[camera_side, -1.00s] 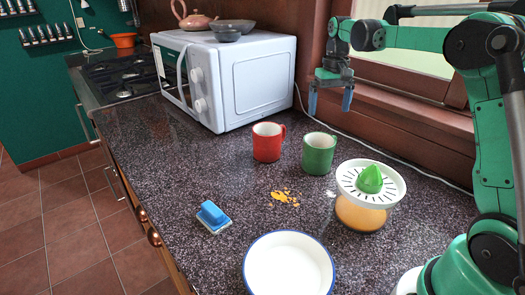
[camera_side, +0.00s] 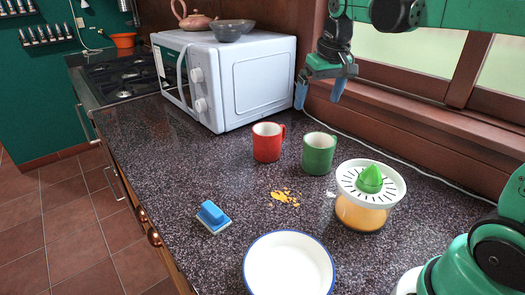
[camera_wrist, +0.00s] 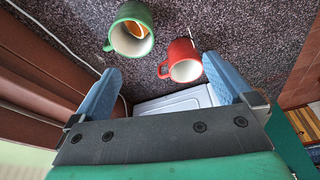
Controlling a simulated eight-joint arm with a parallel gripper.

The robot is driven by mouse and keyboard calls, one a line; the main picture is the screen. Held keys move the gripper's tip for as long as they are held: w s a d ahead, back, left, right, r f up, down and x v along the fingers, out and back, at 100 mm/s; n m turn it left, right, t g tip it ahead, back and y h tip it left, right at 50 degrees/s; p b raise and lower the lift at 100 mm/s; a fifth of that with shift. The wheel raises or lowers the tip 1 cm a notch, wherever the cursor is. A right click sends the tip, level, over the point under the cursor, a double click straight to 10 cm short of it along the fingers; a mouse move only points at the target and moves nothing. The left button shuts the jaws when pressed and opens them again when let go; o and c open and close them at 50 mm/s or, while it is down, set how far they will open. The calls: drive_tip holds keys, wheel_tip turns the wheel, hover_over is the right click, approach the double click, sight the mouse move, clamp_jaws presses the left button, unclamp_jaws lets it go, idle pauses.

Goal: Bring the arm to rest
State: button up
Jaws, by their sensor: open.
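My gripper (camera_side: 320,95) is open and empty, raised above the back of the counter near the window, right of the microwave. Its blue fingers point down and slightly tilted in the side view. In the wrist view my gripper (camera_wrist: 165,90) shows both fingers spread wide with nothing between them. The red mug (camera_side: 267,146) and the green mug (camera_side: 318,156) stand upright on the counter below it, apart from it. The wrist view also shows the red mug (camera_wrist: 182,62) and the green mug (camera_wrist: 130,30), which has something orange inside.
A white microwave (camera_side: 228,85) with a bowl (camera_side: 232,31) and a teapot (camera_side: 194,17) on top stands left of my gripper. A juicer (camera_side: 368,192), an orange spill (camera_side: 285,197), a blue sponge (camera_side: 212,216) and a white dish (camera_side: 288,268) are on the counter. The window frame (camera_side: 400,95) is behind.

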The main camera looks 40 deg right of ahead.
drive_tip(key=s+a+f+n+t, duration=0.3)
drive_tip(key=s+a+f, duration=0.3)
drive_tip(key=s+a, duration=0.2)
drive_tip(key=shift+s+a+f+t+y, duration=0.15)
drive_tip(key=shift+s+a+t+y, duration=0.2)
drive_tip(key=shift+a+t, duration=0.55)
